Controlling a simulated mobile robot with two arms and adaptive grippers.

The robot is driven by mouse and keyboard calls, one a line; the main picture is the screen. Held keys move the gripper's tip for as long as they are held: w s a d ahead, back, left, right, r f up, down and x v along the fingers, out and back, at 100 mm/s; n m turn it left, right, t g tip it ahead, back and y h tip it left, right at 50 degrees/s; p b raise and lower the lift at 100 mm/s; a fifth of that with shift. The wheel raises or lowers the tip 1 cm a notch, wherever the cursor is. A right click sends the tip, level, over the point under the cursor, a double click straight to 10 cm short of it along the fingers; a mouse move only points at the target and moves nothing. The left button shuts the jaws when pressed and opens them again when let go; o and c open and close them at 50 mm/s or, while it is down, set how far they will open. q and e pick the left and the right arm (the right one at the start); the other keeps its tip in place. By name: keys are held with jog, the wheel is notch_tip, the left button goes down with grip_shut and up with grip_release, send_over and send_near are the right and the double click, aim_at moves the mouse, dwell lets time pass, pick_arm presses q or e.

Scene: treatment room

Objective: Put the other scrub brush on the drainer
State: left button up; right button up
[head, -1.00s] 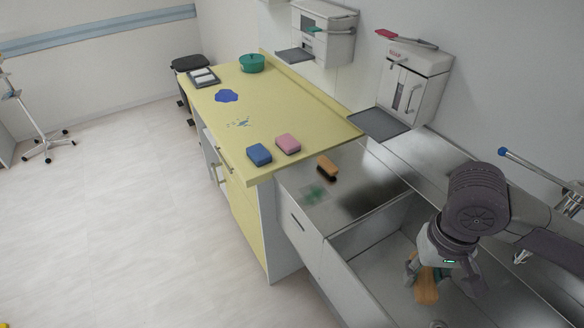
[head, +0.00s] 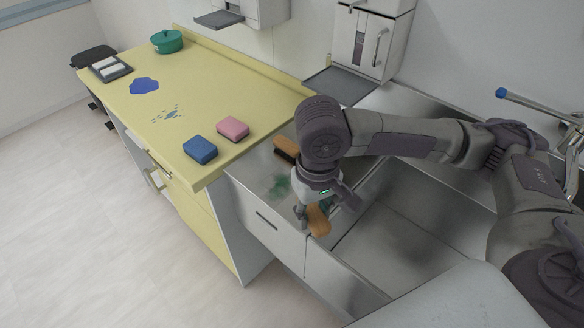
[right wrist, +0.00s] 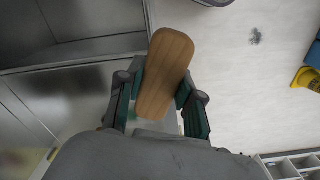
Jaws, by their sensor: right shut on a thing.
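My right gripper (head: 316,204) is shut on a scrub brush (head: 318,221) with a wooden back. The brush is held over the front right part of the steel drainer (head: 252,172), near the sink's edge. In the right wrist view the wooden back (right wrist: 165,75) sits between the two green-padded fingers; its bristles are hidden. I cannot tell whether it touches the steel. The first scrub brush (head: 287,147), wooden with dark bristles, lies on the drainer towards the back, just left of my arm. My left gripper is not in view.
The sink basin (head: 385,245) is right of the drainer, with a blue-ended tap lever (head: 503,94) behind. A green stain (head: 279,187) marks the drainer. Blue (head: 200,149) and pink (head: 233,128) sponges lie on the yellow counter (head: 215,88). A wall dispenser (head: 369,45) hangs behind.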

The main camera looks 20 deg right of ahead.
pick_arm(q)
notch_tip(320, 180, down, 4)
jog(key=b, duration=0.3)
pick_arm(e)
jog(key=w+d+n, duration=0.3)
jog(key=w+n, duration=0.5)
jog(key=n, duration=0.1)
jog(key=w+d+r+n+p, duration=0.4)
jog(key=d+r+n, duration=0.1)
jog(key=r+n, duration=0.5)
jog(key=w+d+r+n+p, duration=0.45)
jog(key=r+n, duration=0.35)
jog(key=n, duration=0.4)
notch_tip(320, 180, down, 23)
jog(key=shift+d+r, duration=0.1)
jog(key=shift+r, duration=0.05)
notch_tip(320, 180, down, 5)
jog(key=shift+r+p, duration=0.1)
jog(key=shift+p, duration=0.3)
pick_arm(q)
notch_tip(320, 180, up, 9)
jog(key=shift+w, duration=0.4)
pick_arm(e)
jog(key=shift+f, duration=0.2)
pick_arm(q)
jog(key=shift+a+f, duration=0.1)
pick_arm(e)
jog(key=shift+f, duration=0.15)
